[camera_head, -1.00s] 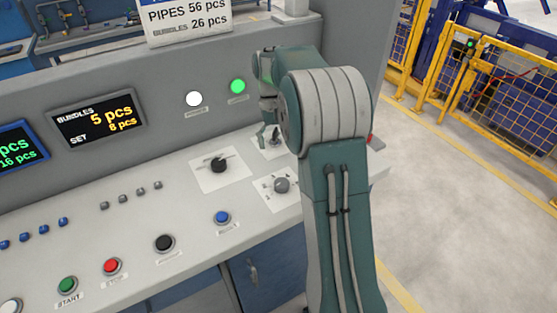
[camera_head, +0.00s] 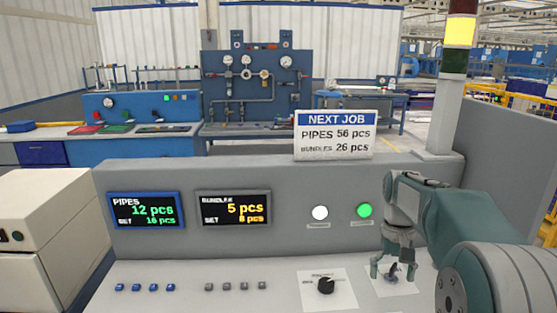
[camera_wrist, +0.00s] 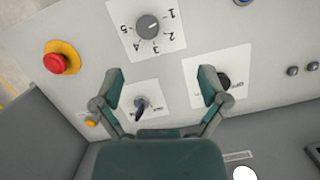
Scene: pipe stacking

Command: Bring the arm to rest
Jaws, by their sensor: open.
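My gripper (camera_head: 392,268) is open and empty at the right of the grey control console (camera_head: 285,230). In the wrist view my gripper (camera_wrist: 160,88) has its two fingers spread wide above the panel. A small dark switch on a white plate (camera_wrist: 141,104) shows between the fingers; it also shows just by the fingertips in the head view (camera_head: 393,275). I cannot tell whether a finger touches it. My arm reaches in from the lower right.
A black selector knob (camera_head: 326,286) stands left of my gripper. A numbered dial (camera_wrist: 147,27) and a red emergency button (camera_wrist: 58,63) show in the wrist view. The NEXT JOB sign (camera_head: 335,134) and a light tower (camera_head: 451,80) stand at the console's back.

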